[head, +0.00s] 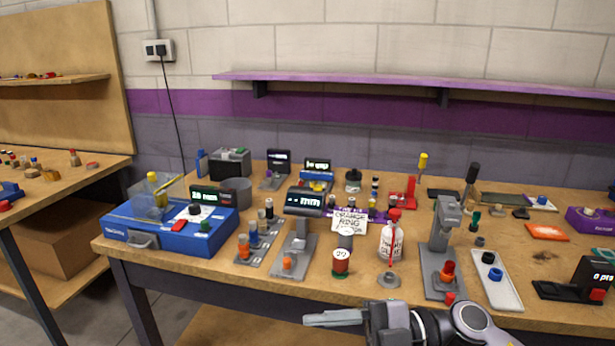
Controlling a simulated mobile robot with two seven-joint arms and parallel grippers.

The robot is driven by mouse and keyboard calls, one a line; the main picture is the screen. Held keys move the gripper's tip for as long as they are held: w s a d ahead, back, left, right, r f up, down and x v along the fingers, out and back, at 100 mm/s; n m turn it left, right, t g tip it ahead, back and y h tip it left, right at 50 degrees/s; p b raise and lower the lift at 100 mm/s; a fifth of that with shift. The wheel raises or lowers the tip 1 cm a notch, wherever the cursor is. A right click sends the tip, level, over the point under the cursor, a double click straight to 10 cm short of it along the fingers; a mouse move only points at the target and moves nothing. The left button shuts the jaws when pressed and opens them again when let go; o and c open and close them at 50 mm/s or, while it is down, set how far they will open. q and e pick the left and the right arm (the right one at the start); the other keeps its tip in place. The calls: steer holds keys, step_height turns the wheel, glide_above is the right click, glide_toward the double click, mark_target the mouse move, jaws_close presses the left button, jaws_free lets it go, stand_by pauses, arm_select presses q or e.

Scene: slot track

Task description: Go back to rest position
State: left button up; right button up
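My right gripper (308,319) is at the bottom of the head view, by the front edge of the wooden workbench (185,268). Its arm comes in from the lower right and its fingers point left. The fingers overlap from this side, so the gap between them cannot be made out. I see no object at its fingertips. My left gripper is not in view.
Near the gripper stand a white bottle (391,240), a red-and-white can (341,262) and a grey press (443,250). A blue case (165,236) sits at the bench's left. A second table (75,172) stands further left, across a floor gap.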

steer(key=w+d+f+m+t+h+p, duration=0.15)
steer(key=d+f+m+t+h, duration=0.3)
steer(key=m+t, duration=0.55)
steer(key=w+d+f+m+t+h+p, duration=0.15)
steer(key=d+f+m+t+h, duration=0.3)
steer(key=m+t, duration=0.55)
steer(key=s+d+f+m+g+h, duration=0.3)
steer(key=s+d+f+g, duration=0.1)
steer(key=s+f, duration=0.3)
steer(key=s+d+f+m+g+h, duration=0.3)
steer(key=s+f, duration=0.3)
steer(key=f, duration=0.4)
steer(key=shift+s+d+g+h, duration=0.4)
steer(key=shift+d+g, duration=0.1)
steer(key=shift+d, duration=0.4)
